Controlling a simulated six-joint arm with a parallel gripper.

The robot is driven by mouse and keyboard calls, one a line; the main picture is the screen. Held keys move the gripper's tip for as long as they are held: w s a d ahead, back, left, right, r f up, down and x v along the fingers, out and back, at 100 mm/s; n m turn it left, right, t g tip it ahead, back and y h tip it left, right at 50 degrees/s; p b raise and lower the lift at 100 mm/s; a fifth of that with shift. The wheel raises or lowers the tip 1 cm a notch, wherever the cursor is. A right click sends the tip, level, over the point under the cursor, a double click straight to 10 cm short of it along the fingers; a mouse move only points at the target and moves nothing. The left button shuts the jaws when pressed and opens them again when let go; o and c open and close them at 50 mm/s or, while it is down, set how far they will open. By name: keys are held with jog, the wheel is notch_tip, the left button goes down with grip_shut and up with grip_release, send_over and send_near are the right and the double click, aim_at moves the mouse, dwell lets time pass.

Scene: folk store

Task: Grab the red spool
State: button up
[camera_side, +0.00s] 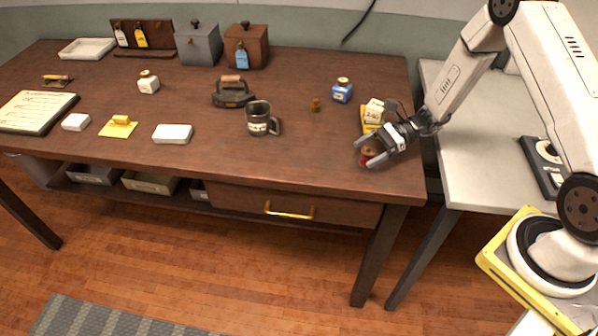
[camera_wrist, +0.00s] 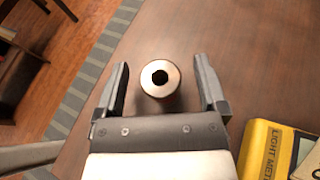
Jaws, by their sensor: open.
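The red spool (camera_side: 366,160) stands on the dark wooden table near its right front corner, partly hidden by my gripper in the side view. In the wrist view the spool (camera_wrist: 160,80) shows from above as a pale round end with a dark centre hole. My gripper (camera_side: 367,153) is open at the spool. In the wrist view its two fingers (camera_wrist: 162,88) lie on either side of the spool, with a gap showing on each side. Its red side is mostly hidden in the wrist view.
A yellow box (camera_wrist: 270,150) marked "LIGHT MET" lies close to the right finger; it also shows in the side view (camera_side: 371,117). The table's front edge is close.

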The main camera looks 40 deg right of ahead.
jog(key=shift+x, duration=1.15)
grip_shut()
jog(key=shift+r, duration=0.1)
jog(key=shift+r, duration=0.65)
jog(key=s+r, duration=1.1)
jog(key=s, duration=0.3)
jog(key=shift+r, duration=0.3)
